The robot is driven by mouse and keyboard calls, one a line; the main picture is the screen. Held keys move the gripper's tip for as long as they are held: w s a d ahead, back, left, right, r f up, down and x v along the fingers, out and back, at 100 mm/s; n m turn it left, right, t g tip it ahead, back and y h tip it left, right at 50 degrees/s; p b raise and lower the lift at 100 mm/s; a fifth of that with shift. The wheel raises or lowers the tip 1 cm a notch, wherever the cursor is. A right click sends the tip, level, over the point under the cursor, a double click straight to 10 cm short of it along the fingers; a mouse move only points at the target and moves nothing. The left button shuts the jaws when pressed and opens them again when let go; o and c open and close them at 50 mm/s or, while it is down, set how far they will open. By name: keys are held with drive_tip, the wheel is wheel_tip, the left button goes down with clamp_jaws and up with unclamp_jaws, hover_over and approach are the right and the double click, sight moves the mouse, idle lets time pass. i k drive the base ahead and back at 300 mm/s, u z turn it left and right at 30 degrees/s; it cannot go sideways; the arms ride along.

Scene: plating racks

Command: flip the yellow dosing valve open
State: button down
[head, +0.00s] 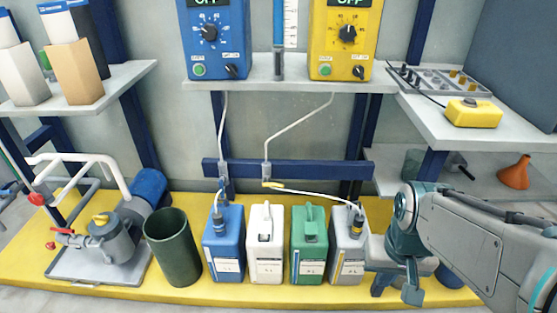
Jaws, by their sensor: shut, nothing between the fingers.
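The yellow dosing valve (273,185) sits at the lower edge of the blue rail, left of centre. Its yellow handle lies roughly level, pointing right, across the line of the upright pipe above it. A white hose runs from it to the grey canister (347,245). A second, blue valve (222,184) sits to its left, its handle roughly upright. My gripper (412,293) hangs at the lower right, pointing down in front of the base's right part. It looks shut and empty, well right of the valve and apart from it.
Blue (224,250), white (266,240) and green (309,243) canisters stand on the yellow base below the valves. A dark green bin (172,247) and a pump are at left. A shelf (300,84) holds blue and yellow controllers above. The space before the rail is open.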

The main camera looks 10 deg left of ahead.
sight(266, 259)
drive_tip(key=u, duration=0.6)
drive_tip(key=k, duration=0.9)
drive_tip(key=u, duration=0.7)
drive_tip(key=i, duration=1.5)
drive_tip(key=z, duration=0.55)
